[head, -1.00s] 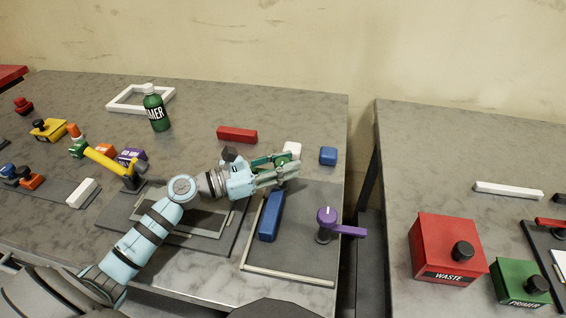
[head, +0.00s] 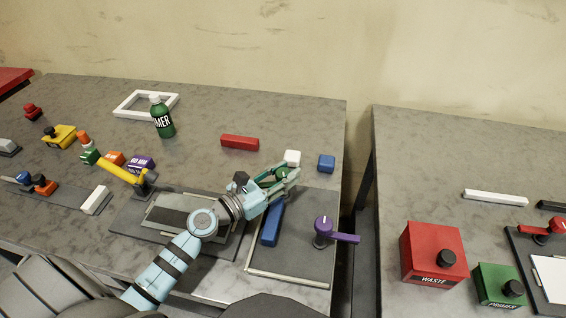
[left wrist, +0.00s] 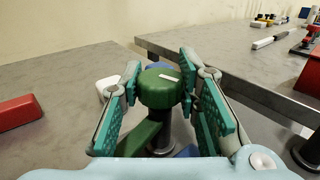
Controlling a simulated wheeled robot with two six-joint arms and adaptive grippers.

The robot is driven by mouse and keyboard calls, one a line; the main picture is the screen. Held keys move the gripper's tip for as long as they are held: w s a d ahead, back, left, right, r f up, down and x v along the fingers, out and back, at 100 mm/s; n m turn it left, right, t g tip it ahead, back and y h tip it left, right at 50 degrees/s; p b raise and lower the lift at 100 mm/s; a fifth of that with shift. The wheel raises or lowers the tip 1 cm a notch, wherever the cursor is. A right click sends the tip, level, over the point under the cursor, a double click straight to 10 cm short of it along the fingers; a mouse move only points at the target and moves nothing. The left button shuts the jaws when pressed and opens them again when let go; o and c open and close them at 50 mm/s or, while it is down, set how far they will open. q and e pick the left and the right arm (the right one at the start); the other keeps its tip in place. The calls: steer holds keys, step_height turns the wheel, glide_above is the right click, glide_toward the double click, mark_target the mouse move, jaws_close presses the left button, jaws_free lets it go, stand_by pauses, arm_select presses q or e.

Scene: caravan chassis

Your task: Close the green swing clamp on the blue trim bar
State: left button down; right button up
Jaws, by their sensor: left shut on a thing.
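The green swing clamp (head: 281,170) stands at the top of the dark fixture plate on the near table. In the left wrist view its round green cap (left wrist: 160,90), with a white mark, sits on a dark post. Its green arm (left wrist: 138,139) extends back toward the camera, lower left. My left gripper (head: 288,178) is shut on the green swing clamp, one finger on each side in the left wrist view. The blue trim bar (head: 271,226) lies on the plate just below the gripper; its upper end is hidden. My right gripper is not in view.
A purple swing clamp (head: 323,229) stands on the plate's right side. White (head: 292,158) and blue (head: 327,163) blocks and a red bar (head: 240,142) lie behind. A gap separates this table from the one with the red waste box (head: 432,252).

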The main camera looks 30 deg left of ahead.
arm_select(q)
steer(key=shift+n+t+y+p, duration=0.5)
steer(key=shift+n+y+p, duration=0.7)
steer(key=shift+y, duration=0.4)
steer(key=c, duration=1.2)
jaws_free()
